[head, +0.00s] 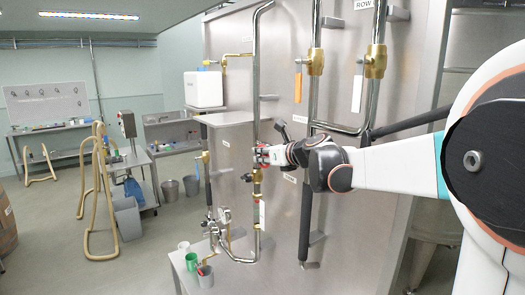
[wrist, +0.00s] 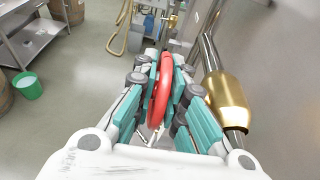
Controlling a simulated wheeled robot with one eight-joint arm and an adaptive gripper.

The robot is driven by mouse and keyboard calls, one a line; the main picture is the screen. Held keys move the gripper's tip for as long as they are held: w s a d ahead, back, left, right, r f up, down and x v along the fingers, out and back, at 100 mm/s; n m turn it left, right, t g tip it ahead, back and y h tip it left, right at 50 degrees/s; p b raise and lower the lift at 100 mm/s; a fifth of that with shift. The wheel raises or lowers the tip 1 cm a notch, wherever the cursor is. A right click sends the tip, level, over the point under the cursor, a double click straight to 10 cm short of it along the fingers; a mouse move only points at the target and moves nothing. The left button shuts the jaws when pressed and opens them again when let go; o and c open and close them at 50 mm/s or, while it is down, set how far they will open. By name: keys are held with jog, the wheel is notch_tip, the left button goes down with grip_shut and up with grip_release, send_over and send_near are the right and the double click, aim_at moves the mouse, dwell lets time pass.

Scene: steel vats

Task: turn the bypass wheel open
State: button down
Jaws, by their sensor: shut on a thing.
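A red handwheel (wrist: 160,95) stands edge-on between the teal finger pads in the wrist view. My gripper (wrist: 166,68) is shut on it, with a pad against each side. In the head view my gripper (head: 267,155) reaches in from the right to the vertical pipe, and only small bits of red show at its fingers. A brass valve body (head: 257,174) sits on the pipe just below it. A brass fitting (wrist: 226,92) lies right of my fingers in the wrist view. I cannot read a bypass label or tell how far the wheel is turned.
Two brass valves, one (head: 315,61) with an orange tag (head: 298,88), sit on pipes above my arm. A steel panel (head: 355,225) stands close behind. Cups (head: 205,276) stand on a low bench below. Open floor (head: 60,225) lies to the left.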

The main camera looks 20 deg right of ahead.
jog(key=shift+w+g+h+p, duration=0.15)
jog(key=shift+g+h+p, duration=0.25)
jog(key=shift+g+p, duration=1.2)
jog(key=shift+g+b, duration=0.45)
jog(key=shift+g, duration=0.15)
jog(key=c, duration=1.6)
grip_release()
jog(key=shift+c, duration=0.2)
jog(key=shift+f, duration=0.1)
jog(key=t+b, duration=0.2)
jog(key=t, duration=0.1)
jog(key=shift+y, duration=0.3)
jog(key=shift+s+t+y+b, duration=0.15)
jog(key=shift+t+y+b, duration=0.05)
jog(key=shift+t+b, duration=0.8)
jog(key=shift+s+t+y+b, duration=0.1)
jog(key=shift+t+y+b, duration=0.1)
jog(key=shift+t+b, duration=0.75)
jog(key=shift+t, duration=0.35)
